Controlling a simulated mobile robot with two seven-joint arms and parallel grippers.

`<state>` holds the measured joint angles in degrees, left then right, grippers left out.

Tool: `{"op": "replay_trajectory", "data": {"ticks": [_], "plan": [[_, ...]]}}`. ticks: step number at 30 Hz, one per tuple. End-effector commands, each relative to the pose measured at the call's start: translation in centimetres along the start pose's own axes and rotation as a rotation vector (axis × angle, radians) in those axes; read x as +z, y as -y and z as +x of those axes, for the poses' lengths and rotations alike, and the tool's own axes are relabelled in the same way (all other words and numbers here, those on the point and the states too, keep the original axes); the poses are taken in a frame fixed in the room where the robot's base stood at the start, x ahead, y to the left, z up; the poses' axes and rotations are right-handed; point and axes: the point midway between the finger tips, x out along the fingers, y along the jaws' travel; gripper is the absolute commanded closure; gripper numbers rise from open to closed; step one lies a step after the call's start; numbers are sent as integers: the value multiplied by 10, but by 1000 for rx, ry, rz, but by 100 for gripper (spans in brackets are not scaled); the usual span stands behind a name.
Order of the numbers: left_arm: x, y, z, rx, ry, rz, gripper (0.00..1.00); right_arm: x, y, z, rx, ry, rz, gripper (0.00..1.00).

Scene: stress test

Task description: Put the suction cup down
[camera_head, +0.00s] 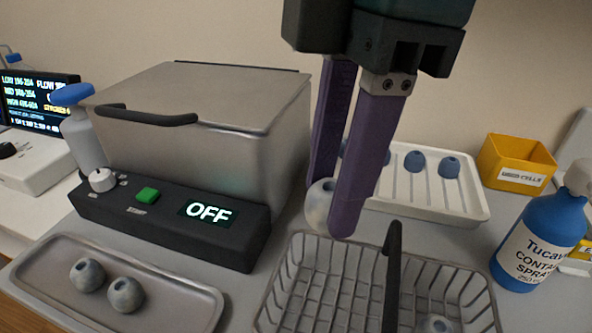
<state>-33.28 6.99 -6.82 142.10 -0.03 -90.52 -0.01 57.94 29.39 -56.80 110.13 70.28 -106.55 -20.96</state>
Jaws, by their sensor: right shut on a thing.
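My right gripper (331,212) comes down from the top with two purple fingers. It is shut on a pale, blue-grey mottled suction cup (317,208), partly hidden behind the nearer finger. The held cup shows just beyond the back left edge of the wire basket (283,290); I cannot tell its height. Another mottled cup (437,325) lies in the basket, cut off by the bottom edge. Two similar cups (88,274) (126,294) sit in the grey metal tray (190,300) at front left. Darker blue cups (449,167) stand in the white slotted tray (470,207) behind. My left gripper is out of view.
A metal-lidded machine (210,105) with an OFF display (207,213) and green button stands at left. The basket's dark handle (392,270) rises upright. A blue spray bottle (533,242) and a yellow bin (515,163) are at right. A white bottle with blue top (80,130) stands far left.

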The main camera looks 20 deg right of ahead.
Motion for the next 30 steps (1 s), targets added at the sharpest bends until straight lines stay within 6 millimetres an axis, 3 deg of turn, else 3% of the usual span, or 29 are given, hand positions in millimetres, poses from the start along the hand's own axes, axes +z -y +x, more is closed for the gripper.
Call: {"op": "replay_trajectory", "data": {"ticks": [1, 3, 9, 17, 24, 30], "plan": [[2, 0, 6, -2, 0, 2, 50, 3, 1, 20, -7, 2, 3, 100], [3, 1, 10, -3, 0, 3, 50, 6, 1, 41, -6, 3, 2, 100], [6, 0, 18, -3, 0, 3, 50, 11, 1, 85, -2, 2, 1, 100], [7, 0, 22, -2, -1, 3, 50, 13, 0, 106, 0, 1, 1, 100], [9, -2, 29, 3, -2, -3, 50, 17, 0, 140, 0, 1, 0, 100], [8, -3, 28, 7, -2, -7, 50, 17, 0, 139, 2, 0, -1, 100]]}}
